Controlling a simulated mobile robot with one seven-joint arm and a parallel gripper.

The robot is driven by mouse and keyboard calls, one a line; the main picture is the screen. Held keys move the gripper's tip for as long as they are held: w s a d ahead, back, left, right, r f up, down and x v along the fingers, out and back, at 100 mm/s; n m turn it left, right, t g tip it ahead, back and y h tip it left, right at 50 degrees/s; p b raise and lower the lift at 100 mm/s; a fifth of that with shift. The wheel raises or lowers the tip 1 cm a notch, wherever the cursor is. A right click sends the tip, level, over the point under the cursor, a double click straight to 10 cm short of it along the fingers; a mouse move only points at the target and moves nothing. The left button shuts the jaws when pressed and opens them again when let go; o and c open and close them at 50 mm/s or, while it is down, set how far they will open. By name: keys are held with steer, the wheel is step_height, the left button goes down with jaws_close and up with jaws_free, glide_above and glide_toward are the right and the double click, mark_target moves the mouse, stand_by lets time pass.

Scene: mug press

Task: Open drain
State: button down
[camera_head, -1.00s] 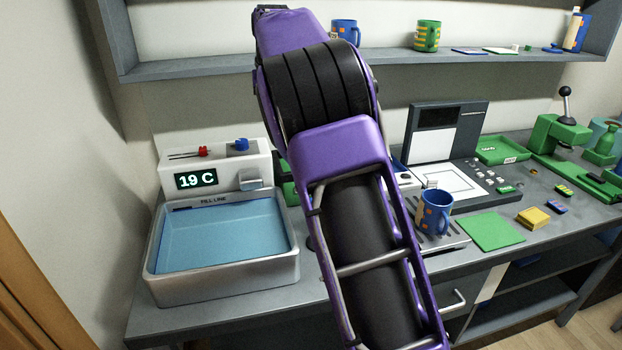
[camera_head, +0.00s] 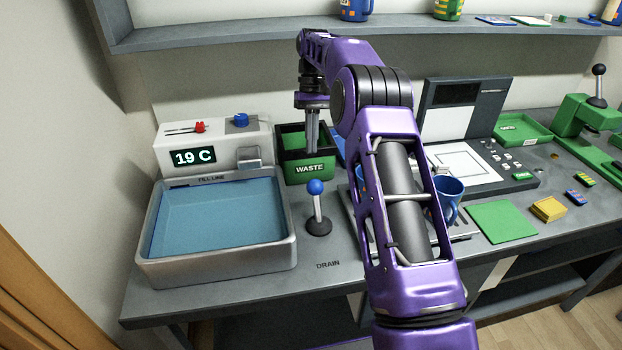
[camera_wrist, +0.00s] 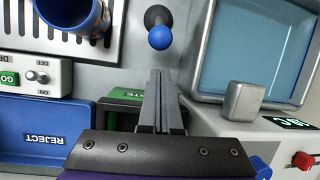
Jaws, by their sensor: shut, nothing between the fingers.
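The drain lever (camera_head: 316,200) has a blue ball knob and a round black base. It stands on the counter just right of the sink, behind the printed DRAIN label. The sink (camera_head: 284,258) is grey and holds blue water up near its fill line. My gripper (camera_head: 312,148) points down over the green waste bin, behind the lever. Its fingers are together and empty. In the wrist view the lever (camera_wrist: 159,36) lies just beyond my fingertips (camera_wrist: 164,75), with a gap between them.
The green waste bin (camera_head: 309,168) stands behind the lever. The sink's control box (camera_head: 219,134) reads 19 C and carries red and blue controls. A blue mug (camera_head: 451,187) sits on a slotted tray to the right. A blue reject bin (camera_wrist: 40,130) shows in the wrist view.

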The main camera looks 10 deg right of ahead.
mark_target(317, 201)
steer(key=shift+f, duration=0.1)
steer(key=b+x, duration=0.1)
steer(key=x, duration=0.8)
steer(key=shift+s+f, duration=0.15)
steer(key=shift+f, duration=0.2)
steer(key=shift+b, duration=0.4)
